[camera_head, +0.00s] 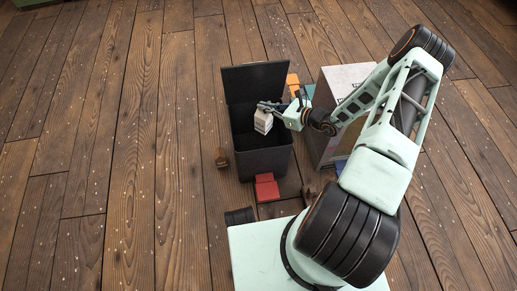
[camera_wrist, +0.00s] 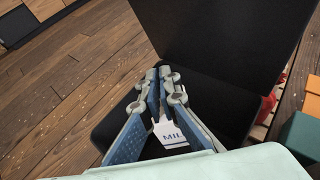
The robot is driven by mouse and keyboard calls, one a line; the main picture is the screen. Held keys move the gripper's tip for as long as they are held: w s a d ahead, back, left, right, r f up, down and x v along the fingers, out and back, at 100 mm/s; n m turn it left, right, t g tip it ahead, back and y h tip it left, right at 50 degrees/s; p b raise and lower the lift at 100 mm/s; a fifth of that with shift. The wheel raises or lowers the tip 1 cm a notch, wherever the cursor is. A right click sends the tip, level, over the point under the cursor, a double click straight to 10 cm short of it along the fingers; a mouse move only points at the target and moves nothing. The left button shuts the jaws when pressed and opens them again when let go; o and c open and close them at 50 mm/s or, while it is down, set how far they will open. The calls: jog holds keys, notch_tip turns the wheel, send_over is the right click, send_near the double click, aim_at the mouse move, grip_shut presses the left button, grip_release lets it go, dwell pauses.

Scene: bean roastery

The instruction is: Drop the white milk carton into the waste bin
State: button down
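The white milk carton (camera_head: 263,121) hangs from my gripper (camera_head: 268,106) above the open black waste bin (camera_head: 262,162), in the head view. The bin's lid (camera_head: 257,81) stands up at its far side. In the wrist view the carton (camera_wrist: 169,133), with part of its lettering showing, sits between the two fingers of my gripper (camera_wrist: 160,82), which are shut on it. The dark inside of the bin (camera_wrist: 118,125) lies below and around the carton. The lower part of the carton is partly hidden by the fingers in the wrist view.
A large pale box (camera_head: 346,78) stands right of the bin, under my arm. An orange block (camera_head: 293,81) is behind right. The wooden floor at left is clear.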

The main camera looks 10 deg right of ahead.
jog(key=shift+f+b, duration=0.35)
jog(key=shift+f, duration=0.5)
jog(key=c, duration=2.1)
grip_release()
jog(key=shift+r, duration=0.1)
jog(key=v, duration=1.2)
